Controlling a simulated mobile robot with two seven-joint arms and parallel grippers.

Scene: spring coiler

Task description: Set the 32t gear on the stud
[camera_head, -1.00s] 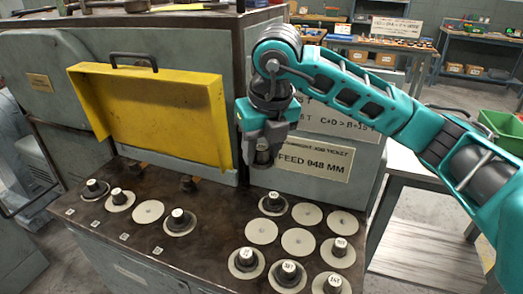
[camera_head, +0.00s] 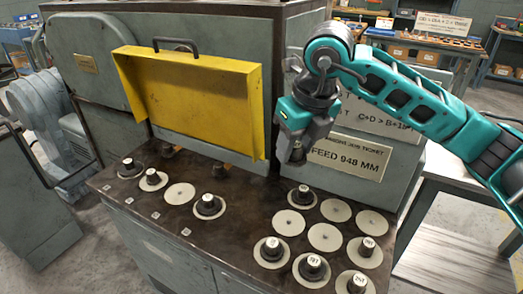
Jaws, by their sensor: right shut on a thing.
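My right gripper (camera_head: 297,150) hangs over the back of the bench top, in front of the feed sign. It points down and is shut on a small dark round piece (camera_head: 297,156); I cannot read a tooth count on it. Capped dark gears stand on pale discs, one (camera_head: 302,195) below my gripper, others at the front right (camera_head: 312,266) and left (camera_head: 208,204). Which is the 32t gear I cannot tell. Small brownish posts (camera_head: 218,168) show under the yellow guard; whether one is the stud is unclear. My left gripper is out of view.
The yellow guard (camera_head: 190,100) with a dark handle stands against the machine, left of my gripper. Several pale discs are bare, such as one at the middle right (camera_head: 325,237). The bench's middle strip (camera_head: 245,215) is clear. A feed sign (camera_head: 348,160) is behind my gripper.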

